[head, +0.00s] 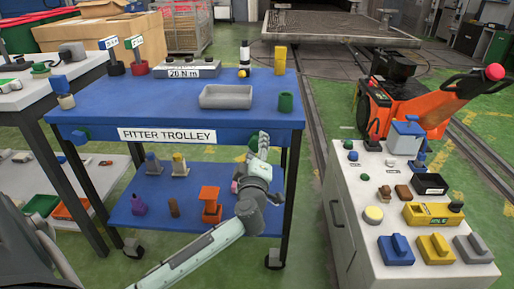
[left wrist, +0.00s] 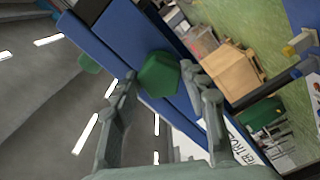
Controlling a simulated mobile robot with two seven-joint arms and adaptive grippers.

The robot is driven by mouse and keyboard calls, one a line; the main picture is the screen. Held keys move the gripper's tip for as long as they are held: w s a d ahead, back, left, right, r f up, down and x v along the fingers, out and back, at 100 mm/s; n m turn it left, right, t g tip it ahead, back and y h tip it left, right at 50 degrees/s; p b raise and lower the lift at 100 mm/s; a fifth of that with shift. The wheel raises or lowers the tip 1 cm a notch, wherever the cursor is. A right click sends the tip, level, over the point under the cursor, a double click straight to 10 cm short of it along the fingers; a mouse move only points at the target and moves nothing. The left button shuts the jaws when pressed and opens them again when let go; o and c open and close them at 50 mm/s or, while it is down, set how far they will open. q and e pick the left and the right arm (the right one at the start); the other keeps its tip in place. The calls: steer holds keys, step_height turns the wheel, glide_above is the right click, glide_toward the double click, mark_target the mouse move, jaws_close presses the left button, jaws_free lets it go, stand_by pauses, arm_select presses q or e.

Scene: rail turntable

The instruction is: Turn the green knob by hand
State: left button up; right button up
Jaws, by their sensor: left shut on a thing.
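The green knob (left wrist: 160,75) shows in the left wrist view, against the blue front edge of the trolley. My left gripper (left wrist: 163,103) has one finger on each side of it and is shut on it. In the head view my left arm reaches up from below, and the left gripper (head: 263,142) is at the trolley's front edge, right of the "FITTER TROLLEY" sign (head: 168,135). There the gripper mostly hides the knob. My right gripper is not in view.
The blue trolley top (head: 150,100) carries a grey tray (head: 226,97), a green cup (head: 285,102) and a "20 N m" block (head: 186,70). A grey cabinet (head: 345,215) with several small items stands at right.

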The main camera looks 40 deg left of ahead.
arm_select(q)
steer(key=shift+m, duration=0.9)
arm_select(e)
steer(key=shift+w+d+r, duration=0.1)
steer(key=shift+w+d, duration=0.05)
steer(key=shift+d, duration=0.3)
arm_select(q)
steer(key=o, duration=1.1)
steer(key=shift+o, duration=0.2)
steer(key=v, duration=1.2)
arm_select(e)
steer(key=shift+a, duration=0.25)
